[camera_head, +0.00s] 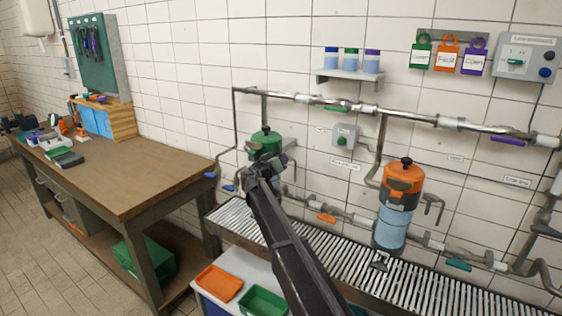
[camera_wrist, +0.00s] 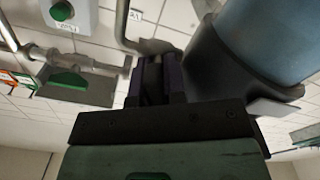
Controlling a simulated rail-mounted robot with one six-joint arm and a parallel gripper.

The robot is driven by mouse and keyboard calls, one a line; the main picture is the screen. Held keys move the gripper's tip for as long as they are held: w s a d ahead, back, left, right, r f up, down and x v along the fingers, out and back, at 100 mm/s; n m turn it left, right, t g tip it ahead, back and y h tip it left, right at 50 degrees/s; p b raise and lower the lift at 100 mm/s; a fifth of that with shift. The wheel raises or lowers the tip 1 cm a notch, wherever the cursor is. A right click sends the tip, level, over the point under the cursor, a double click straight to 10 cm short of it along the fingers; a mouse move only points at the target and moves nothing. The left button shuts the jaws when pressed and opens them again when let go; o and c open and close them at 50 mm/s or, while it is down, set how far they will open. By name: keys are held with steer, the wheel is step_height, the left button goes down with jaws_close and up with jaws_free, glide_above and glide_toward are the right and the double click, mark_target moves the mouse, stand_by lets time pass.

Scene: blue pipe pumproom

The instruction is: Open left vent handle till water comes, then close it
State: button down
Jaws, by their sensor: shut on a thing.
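The left vessel (camera_head: 266,142) has a green top and stands behind my gripper (camera_head: 264,168), which hides much of its body. In the wrist view its blue-grey body and dark band (camera_wrist: 225,70) fill the right side. My gripper also shows in the wrist view (camera_wrist: 155,75), shut beside the dark band, at the end of a bent grey vent pipe (camera_wrist: 126,30). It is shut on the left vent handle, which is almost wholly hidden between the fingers. I see no water stream in either view.
The orange-topped vessel (camera_head: 403,185) stands to the right over the slatted drain grate (camera_head: 430,290). Pipes with coloured handles run along the tiled wall. A grey button box (camera_head: 345,136) is between the vessels. A wooden workbench (camera_head: 130,165) stands left; orange (camera_head: 219,283) and green (camera_head: 263,302) trays are below.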

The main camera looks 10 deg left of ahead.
steer(key=shift+n, duration=1)
steer(key=shift+f, duration=0.1)
steer(key=c, duration=1.2)
jaws_free()
steer(key=shift+s, duration=0.1)
